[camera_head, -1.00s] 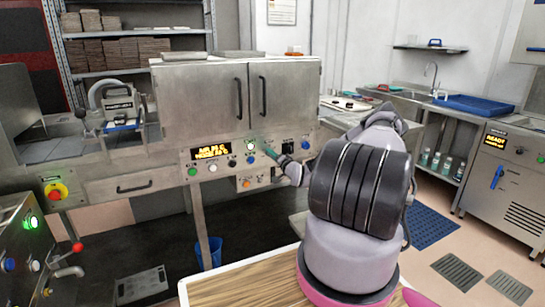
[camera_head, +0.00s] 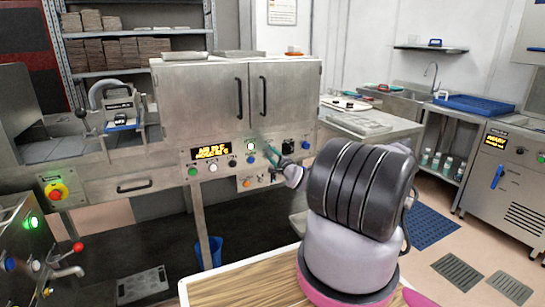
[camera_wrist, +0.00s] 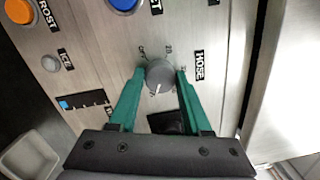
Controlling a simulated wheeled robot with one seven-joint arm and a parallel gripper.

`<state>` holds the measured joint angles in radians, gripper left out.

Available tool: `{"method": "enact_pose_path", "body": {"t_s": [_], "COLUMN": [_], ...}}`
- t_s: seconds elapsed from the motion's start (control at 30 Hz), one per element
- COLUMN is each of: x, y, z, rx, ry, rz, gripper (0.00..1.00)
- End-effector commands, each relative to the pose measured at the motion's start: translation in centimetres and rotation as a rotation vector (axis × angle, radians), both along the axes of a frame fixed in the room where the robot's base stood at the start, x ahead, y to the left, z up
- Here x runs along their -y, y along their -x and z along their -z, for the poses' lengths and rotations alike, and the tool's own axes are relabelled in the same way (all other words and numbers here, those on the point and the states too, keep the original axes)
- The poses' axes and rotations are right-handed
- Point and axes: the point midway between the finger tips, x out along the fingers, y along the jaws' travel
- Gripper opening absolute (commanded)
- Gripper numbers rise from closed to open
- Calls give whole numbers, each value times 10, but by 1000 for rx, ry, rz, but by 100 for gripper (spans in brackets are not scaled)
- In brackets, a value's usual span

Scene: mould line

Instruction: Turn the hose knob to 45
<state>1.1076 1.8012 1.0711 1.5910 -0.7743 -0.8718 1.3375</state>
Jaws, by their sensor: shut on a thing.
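The hose knob (camera_wrist: 159,75) is a round grey dial on the brushed metal panel, beside a black "HOSE" label (camera_wrist: 199,65). Its white pointer mark points down and slightly left in the wrist view. Small scale marks sit around it, too small to read surely. My gripper (camera_wrist: 160,73) has its two green fingers on either side of the knob, shut on it. In the head view my gripper (camera_head: 270,153) reaches the lower part of the machine's panel, and the knob itself cannot be made out there.
Near the knob are a blue button (camera_wrist: 124,3), an orange button (camera_wrist: 18,11), a grey "ICE" button (camera_wrist: 49,63) and a slider (camera_wrist: 84,103). In the head view, a lit display (camera_head: 211,152) is left of my gripper. A wooden tabletop (camera_head: 235,291) lies in front.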

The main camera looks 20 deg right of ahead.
Motion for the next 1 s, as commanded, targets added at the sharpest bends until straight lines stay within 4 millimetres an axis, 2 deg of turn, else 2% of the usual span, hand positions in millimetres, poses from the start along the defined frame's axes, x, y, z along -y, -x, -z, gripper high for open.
{"method": "enact_pose_path", "body": {"t_s": [0.3, 0.7, 0.73, 0.8, 1.0], "x": [-2, -2, -2, -2, -1], "y": [1, 0, 0, 0, 0], "z": [2, 1, 1, 1, 1], "rx": [-5, -6, -6, -5, -4], "ry": [-76, -82, -82, -82, -80], "rz": [-3, -3, -3, -3, -2], "gripper": [0, 0, 52, 78, 78]}}
